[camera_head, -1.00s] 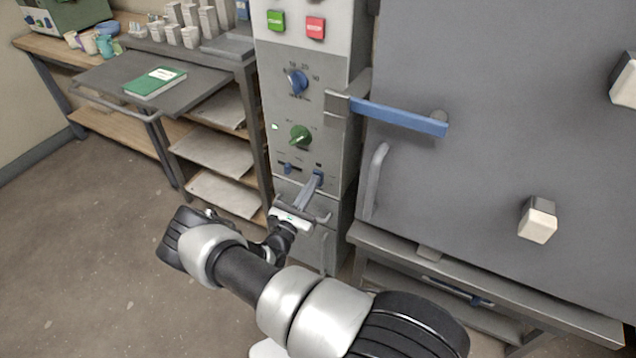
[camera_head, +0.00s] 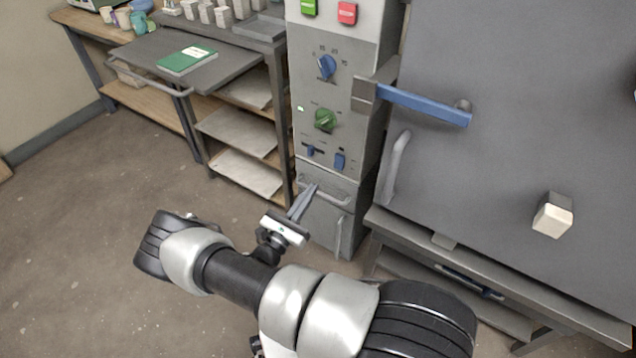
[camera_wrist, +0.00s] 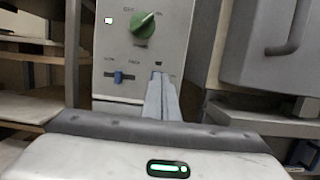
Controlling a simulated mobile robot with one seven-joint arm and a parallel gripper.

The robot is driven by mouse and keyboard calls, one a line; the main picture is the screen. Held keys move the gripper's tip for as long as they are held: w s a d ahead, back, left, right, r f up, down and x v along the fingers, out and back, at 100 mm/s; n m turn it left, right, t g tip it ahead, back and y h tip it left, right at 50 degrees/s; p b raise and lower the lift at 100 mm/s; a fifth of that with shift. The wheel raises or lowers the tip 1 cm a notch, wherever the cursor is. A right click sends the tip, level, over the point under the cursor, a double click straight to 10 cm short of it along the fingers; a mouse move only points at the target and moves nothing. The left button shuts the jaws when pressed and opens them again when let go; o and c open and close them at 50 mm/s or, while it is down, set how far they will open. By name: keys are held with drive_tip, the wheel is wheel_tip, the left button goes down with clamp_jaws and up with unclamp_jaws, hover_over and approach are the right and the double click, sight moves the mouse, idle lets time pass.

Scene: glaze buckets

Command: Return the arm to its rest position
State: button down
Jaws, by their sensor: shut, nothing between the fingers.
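My gripper (camera_head: 303,203) is shut and empty, with its fingers together. In the head view it is in front of the lower part of the grey control panel (camera_head: 322,97), with my arm folded below it. In the wrist view the closed fingers (camera_wrist: 161,98) point up at the panel, and their tips overlap the area below the green knob (camera_wrist: 143,27). A small blue slider (camera_wrist: 118,77) shows to the left of the fingers. I cannot tell from the wrist view how far the tips are from the panel.
A large grey door with a blue handle (camera_head: 424,104) stands right of the panel, above a metal stand (camera_head: 470,262). At left, a pull-out shelf (camera_head: 222,72) holds a green book (camera_head: 187,60). Shelves (camera_head: 236,132) are below it. The floor (camera_head: 70,230) at left is clear.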

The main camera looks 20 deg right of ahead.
drive_tip(key=shift+s+a, duration=0.25)
drive_tip(key=shift+a, duration=0.05)
idle(0.4)
drive_tip(key=s+d+r+m+g+y, duration=0.2)
drive_tip(key=s+r+m+g, duration=0.2)
drive_tip(key=r+m+g, duration=0.4)
drive_tip(key=s+d+r+m+g+y, duration=0.25)
drive_tip(key=s+r+m+g, duration=0.3)
drive_tip(key=r+m, duration=0.35)
drive_tip(key=s+a+r+m+t+y, duration=0.3)
drive_tip(key=s+a+r+m+y, duration=0.25)
drive_tip(key=r, duration=0.45)
drive_tip(key=s+a+r+m+t+y, duration=0.35)
drive_tip(key=s+r+y, duration=0.35)
drive_tip(key=s+r, duration=0.3)
wheel_tip(320, 180, up, 23)
drive_tip(key=p, duration=2.2)
drive_tip(key=shift+w+r+n, duration=0.15)
drive_tip(key=shift+w+n, duration=0.15)
drive_tip(key=shift+w, duration=0.1)
drive_tip(key=shift+a, duration=0.1)
